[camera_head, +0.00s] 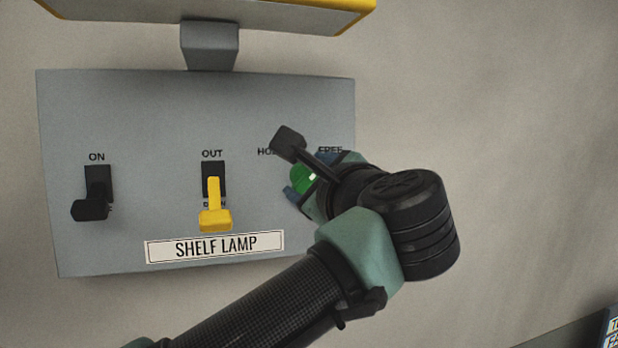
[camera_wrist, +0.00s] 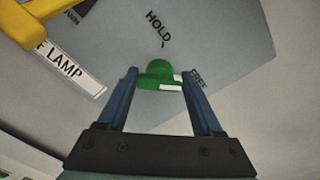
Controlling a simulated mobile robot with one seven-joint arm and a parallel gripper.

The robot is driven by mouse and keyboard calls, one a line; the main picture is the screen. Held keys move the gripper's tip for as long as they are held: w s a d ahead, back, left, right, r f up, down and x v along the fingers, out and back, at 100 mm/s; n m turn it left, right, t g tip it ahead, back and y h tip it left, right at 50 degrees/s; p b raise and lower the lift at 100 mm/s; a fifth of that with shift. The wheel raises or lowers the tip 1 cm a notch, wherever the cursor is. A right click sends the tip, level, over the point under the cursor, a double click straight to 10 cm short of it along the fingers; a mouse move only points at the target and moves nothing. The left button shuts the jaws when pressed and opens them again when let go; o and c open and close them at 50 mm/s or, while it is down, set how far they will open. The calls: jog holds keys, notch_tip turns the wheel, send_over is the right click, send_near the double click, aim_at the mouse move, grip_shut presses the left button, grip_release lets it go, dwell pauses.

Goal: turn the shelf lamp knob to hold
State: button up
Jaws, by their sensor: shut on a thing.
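The shelf lamp panel (camera_head: 130,120) is a grey plate with a white SHELF LAMP label (camera_head: 215,246). Its green knob (camera_head: 302,180) is at the right side, partly hidden by my gripper (camera_head: 308,177). In the wrist view the green knob (camera_wrist: 158,74) sits between the two blue fingers of my gripper (camera_wrist: 159,76), which is shut on it. A white mark on the knob shows on its right part, towards the FREE label (camera_wrist: 198,79). The HOLD label (camera_wrist: 158,22) is above the knob in the wrist view and partly covered in the head view.
A yellow lever (camera_head: 214,210) stands below OUT, left of the knob. A black switch (camera_head: 93,203) is at the panel's far left, below ON. A grey box with yellow edging (camera_head: 210,12) is above the panel. Bare wall (camera_head: 500,120) lies to the right.

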jog(key=shift+f, duration=0.1)
jog(key=n+b, duration=0.1)
jog(key=b, duration=0.1)
jog(key=n+b, duration=0.2)
jog(key=shift+f+n, duration=0.3)
jog(key=n+b, duration=0.6)
jog(key=n, duration=0.3)
jog(key=shift+f, duration=0.1)
jog(key=n+b, duration=0.1)
jog(key=n, duration=0.4)
jog(key=o, duration=1.4)
jog(key=shift+c, duration=0.2)
